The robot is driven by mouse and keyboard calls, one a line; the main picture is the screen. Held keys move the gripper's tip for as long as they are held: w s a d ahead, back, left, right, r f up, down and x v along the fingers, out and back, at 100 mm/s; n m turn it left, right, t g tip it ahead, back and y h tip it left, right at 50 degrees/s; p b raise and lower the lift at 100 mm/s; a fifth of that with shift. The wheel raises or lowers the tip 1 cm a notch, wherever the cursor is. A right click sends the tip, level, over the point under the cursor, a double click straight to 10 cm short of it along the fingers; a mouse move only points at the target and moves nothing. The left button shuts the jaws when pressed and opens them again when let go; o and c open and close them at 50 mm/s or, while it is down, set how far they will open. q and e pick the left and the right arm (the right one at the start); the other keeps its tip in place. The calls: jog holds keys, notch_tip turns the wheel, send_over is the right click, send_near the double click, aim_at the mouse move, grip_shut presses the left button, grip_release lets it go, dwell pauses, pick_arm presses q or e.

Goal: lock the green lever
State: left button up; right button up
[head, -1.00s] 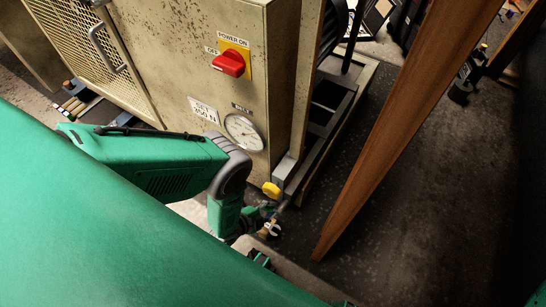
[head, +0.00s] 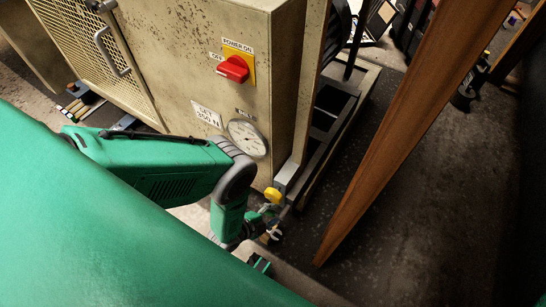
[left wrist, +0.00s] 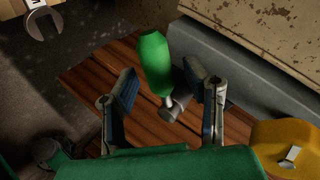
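The green lever (left wrist: 155,62) shows in the left wrist view as a rounded green grip on a short metal stem. It stands between the two spread fingers of my left gripper (left wrist: 160,72), with visible gaps on both sides. The left gripper is open and holds nothing. In the head view my left gripper (head: 267,214) is low beside the compressor's corner, by the yellow knob (head: 272,196). I cannot make out the green lever in the head view. My right gripper cannot be made out.
The compressor cabinet (head: 170,60) carries a red switch (head: 233,69) and a gauge (head: 247,137). The yellow part (left wrist: 285,148) is close by the right finger. A metal wrench end (left wrist: 42,20) shows at upper left. A wooden beam (head: 400,130) slants across the right.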

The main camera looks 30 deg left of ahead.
pick_arm(q)
jog(key=v, duration=1.2)
jog(key=shift+f, duration=0.1)
jog(key=w+a+r+n+g+y+p, duration=0.1)
jog(key=a+r+n+g+y+p, duration=0.1)
jog(key=r+n, duration=0.3)
jog(key=w+a+r+n+g+y+p, duration=0.1)
jog(key=a+r+n+g+p, duration=0.15)
jog(key=r, duration=0.45)
jog(key=s+r+n+g+y+p, duration=0.1)
jog(key=s+r+n+g+p, duration=0.3)
jog(key=s+r, duration=0.5)
notch_tip(320, 180, up, 7)
jog(key=n+g, duration=0.2)
jog(key=n, duration=0.1)
jog(key=shift+r, duration=0.2)
jog(key=shift+d, duration=0.1)
